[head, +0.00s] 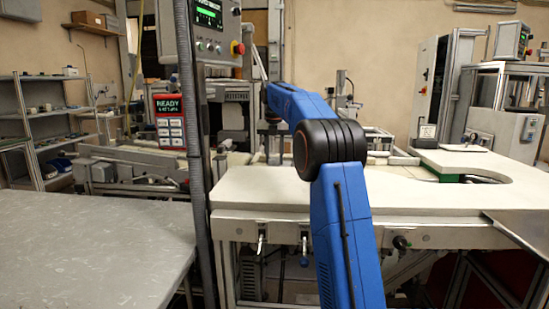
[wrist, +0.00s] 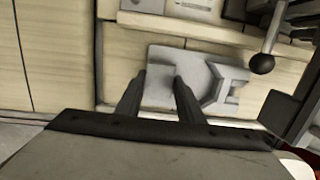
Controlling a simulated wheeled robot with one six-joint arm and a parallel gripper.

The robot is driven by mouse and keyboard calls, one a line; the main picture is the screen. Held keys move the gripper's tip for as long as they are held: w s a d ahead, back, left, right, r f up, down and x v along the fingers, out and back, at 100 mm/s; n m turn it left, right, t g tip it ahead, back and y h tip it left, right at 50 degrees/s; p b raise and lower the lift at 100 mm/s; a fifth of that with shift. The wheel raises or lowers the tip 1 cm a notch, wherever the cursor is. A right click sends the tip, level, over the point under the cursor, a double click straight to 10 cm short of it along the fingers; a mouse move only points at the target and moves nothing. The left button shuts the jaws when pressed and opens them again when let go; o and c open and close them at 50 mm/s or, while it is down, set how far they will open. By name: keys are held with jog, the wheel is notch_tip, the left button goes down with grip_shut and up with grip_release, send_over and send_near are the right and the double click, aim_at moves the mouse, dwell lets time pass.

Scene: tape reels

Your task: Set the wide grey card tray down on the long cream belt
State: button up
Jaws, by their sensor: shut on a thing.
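My gripper (wrist: 160,80) shows in the wrist view as two dark fingers with a gap between them. It is shut on a pale grey piece with an angular cut-out, which looks like the grey card tray (wrist: 212,82). The fingers cover part of its near side. Behind it is a cream surface with thin dark seams, which looks like the cream belt (wrist: 60,45). I cannot tell whether the tray touches it. In the head view my blue arm reaches over the machinery; I cannot make out the tray there.
A black-knobbed lever (wrist: 262,63) stands right of the tray in the wrist view. In the head view, a pale curved-edge counter (head: 265,188) runs across the middle. A grey table (head: 90,245) is at front left, and a post with control box (head: 205,30) stands nearby.

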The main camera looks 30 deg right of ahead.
jog(key=shift+f, duration=0.55)
jog(key=o, duration=1.2)
jog(key=shift+r, duration=0.1)
jog(key=r, duration=0.8)
jog(key=shift+s+a+r, duration=0.15)
jog(key=shift+s+a, duration=0.1)
jog(key=shift+s, duration=0.1)
